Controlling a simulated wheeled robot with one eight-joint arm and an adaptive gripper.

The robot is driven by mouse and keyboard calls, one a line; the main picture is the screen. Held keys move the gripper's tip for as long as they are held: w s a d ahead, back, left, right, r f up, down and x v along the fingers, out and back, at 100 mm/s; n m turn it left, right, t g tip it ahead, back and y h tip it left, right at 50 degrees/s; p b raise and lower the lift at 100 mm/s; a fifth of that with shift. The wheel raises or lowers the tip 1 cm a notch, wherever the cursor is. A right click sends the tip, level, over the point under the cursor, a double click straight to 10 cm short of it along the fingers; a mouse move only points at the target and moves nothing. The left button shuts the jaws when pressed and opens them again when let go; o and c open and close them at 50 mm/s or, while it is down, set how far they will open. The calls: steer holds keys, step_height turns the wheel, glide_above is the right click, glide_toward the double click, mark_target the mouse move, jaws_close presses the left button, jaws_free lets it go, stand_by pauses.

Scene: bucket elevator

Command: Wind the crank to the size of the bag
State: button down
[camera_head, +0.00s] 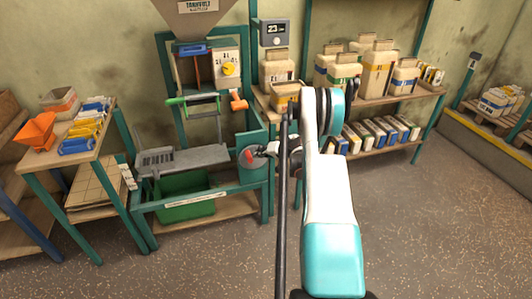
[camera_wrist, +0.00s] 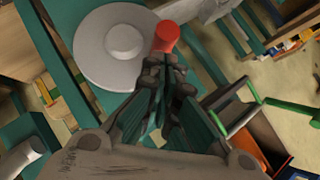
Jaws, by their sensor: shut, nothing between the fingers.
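The crank is a grey disc (camera_head: 259,163) with a red handle (camera_head: 249,155) on the right side of the green machine frame. In the wrist view the disc (camera_wrist: 90,50) fills the upper left, with the red handle (camera_wrist: 166,36) at its right edge. My gripper (camera_wrist: 166,72) is shut and empty, its fingertips just below the red handle in that picture; I cannot tell whether they touch it. In the head view my gripper (camera_head: 273,149) is just right of the crank, partly hidden by my arm. Several bags (camera_head: 343,76) stand on the right shelf; which one counts is unclear.
A display (camera_head: 274,32) stands above a bag. The floor in front is clear.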

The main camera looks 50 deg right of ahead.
steer(key=shift+w+a+f, duration=0.2)
steer(key=shift+a+f, duration=0.1)
steer(key=shift+f, duration=0.1)
steer(key=shift+w+a+r+n+g+h, duration=0.1)
steer(key=shift+w+a+n+g+h, duration=0.15)
steer(key=shift+a+n+g+h, duration=0.3)
stand_by(0.3)
